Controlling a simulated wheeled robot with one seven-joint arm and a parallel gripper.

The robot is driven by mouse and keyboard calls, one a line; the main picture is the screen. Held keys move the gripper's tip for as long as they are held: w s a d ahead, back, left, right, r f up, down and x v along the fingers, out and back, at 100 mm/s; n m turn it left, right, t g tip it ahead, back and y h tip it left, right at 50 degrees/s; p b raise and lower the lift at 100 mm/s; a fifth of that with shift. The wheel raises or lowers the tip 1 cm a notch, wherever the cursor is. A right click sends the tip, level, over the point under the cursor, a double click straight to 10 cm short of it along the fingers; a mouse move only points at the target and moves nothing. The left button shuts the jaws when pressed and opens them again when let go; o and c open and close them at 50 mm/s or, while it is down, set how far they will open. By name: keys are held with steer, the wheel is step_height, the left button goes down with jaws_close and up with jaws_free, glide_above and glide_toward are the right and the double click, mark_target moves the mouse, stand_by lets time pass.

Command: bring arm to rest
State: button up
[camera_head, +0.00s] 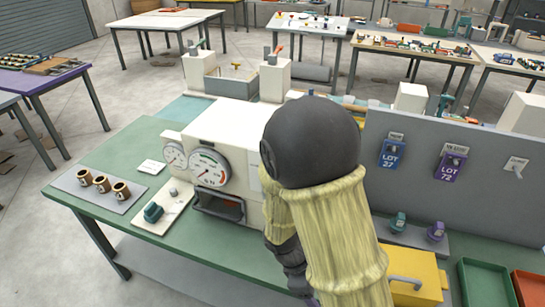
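My arm fills the middle of the head view, with a dark rounded joint over a pale yellow ribbed sleeve. It stands in front of the white machine (228,140) on the green table and hides its right part. My gripper cannot be made out; a dark jointed part of my arm shows low beside the sleeve, and its end is hidden or out of the picture. The machine's front has a large round dial (208,167), a smaller dial (175,155) and a dark slot with a handle (218,205).
Left of the machine, a grey mat (90,188) holds three small cups, and a teal knob (153,212) sits on a pale plate. To the right are a grey panel (480,190) with lot tags, a yellow box (412,272) and a green tray (486,285).

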steer(key=w+d+r+m+t+y, duration=0.2)
steer(key=d+r+m+t+y, duration=0.2)
steer(key=r+m, duration=0.6)
steer(key=m+y, duration=0.1)
steer(key=m, duration=0.4)
steer(key=shift+d+r, duration=0.3)
steer(key=shift+d, duration=0.1)
steer(key=shift+w, duration=0.1)
